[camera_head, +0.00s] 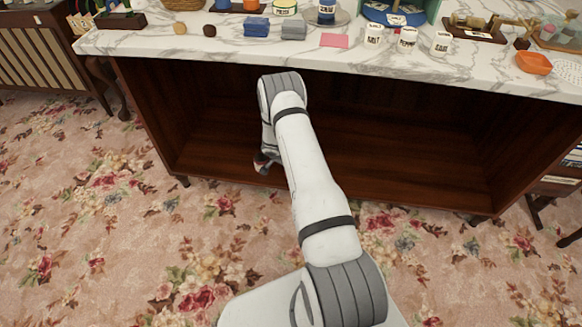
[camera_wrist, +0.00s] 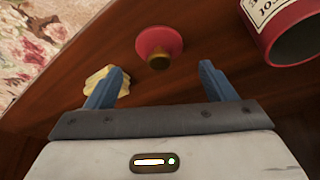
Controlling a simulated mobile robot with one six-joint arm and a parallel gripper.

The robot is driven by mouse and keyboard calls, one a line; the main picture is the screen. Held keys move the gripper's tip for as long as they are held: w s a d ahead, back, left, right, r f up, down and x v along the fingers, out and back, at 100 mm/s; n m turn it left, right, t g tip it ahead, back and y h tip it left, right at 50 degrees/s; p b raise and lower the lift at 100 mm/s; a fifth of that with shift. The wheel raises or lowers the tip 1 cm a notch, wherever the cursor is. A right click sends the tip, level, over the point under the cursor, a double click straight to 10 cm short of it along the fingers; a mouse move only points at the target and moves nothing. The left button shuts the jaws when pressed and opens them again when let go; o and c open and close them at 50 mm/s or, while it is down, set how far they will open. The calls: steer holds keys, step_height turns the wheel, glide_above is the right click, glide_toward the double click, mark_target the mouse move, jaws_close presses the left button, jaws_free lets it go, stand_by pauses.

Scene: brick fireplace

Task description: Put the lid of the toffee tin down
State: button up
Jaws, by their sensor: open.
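The lid (camera_wrist: 168,38) is a red disc with a brass-coloured knob (camera_wrist: 159,62). In the wrist view it appears to lie on the dark wooden shelf, with its knob towards me. My gripper (camera_wrist: 162,80) is open, its two blue fingers apart with nothing between them; the lid is just beyond the fingertips. The toffee tin (camera_wrist: 278,18), red with a cream label, is at the upper right, apart from the lid. Its open mouth is dark inside. In the head view my gripper (camera_head: 265,162) is low in the cabinet opening, mostly hidden by my arm.
A cream, lumpy object (camera_wrist: 97,80) is beside the left finger. The wooden shelf (camera_head: 400,165) ends at a front edge above floral carpet. The marble top (camera_head: 210,50) overhangs it, carrying a blue box (camera_head: 256,27), a pink card (camera_head: 334,41), jars and an orange dish (camera_head: 534,63).

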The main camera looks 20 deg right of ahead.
steer(key=p+v, duration=0.1)
steer(key=v, duration=0.6)
steer(key=shift+r, duration=0.35)
steer(key=shift+s, duration=0.15)
